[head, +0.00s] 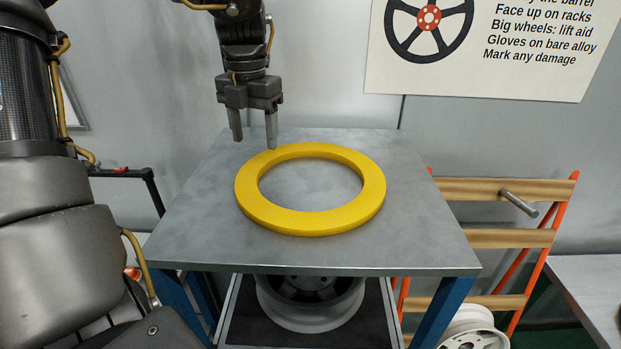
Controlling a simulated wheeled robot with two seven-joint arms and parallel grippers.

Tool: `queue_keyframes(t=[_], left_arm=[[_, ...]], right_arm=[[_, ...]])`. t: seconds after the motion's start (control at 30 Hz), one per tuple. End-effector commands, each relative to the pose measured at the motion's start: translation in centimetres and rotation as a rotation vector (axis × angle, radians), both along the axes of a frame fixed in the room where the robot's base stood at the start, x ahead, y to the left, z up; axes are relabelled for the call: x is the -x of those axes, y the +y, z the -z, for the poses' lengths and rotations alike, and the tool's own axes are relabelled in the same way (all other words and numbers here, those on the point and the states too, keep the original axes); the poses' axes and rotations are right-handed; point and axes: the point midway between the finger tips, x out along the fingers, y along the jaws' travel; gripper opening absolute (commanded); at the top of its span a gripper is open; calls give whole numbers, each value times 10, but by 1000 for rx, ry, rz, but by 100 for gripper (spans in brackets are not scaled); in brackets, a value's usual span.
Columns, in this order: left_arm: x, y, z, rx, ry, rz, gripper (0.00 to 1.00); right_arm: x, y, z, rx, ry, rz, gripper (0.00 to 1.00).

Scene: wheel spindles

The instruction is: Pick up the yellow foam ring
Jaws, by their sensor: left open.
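The yellow foam ring (258,210) lies flat on the grey metal table (400,245), near the middle of its top. Its whole outline shows, and bare tabletop is visible through its hole. My left gripper (254,140) points down above the back left part of the table, near the ring's far left edge. Its two fingers are apart with nothing between them. The fingertips look clear of the ring, though their exact height above the table is hard to tell. My right gripper is not in view.
A wheel rim (310,308) sits on a shelf below the table. An orange rack with wooden slats (500,238) stands at the right, with another wheel (474,337) low beside it. A sign (500,50) hangs on the wall behind. The tabletop around the ring is clear.

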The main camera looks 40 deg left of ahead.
Motion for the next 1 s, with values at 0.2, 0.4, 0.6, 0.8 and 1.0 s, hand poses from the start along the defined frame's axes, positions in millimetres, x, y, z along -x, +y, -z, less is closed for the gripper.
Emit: queue_keyframes(t=[0.2,0.4,0.6,0.8,1.0], left_arm=[[6,-4,28,5,7,3,62],[5,-3,47,2,1,1,62],[5,-3,49,1,1,0,62],[5,-3,49,1,1,0,38],[5,-3,49,1,1,0,14]], right_arm=[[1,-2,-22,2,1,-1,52],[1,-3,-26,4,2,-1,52],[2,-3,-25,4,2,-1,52],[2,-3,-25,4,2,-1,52],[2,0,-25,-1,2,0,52]])
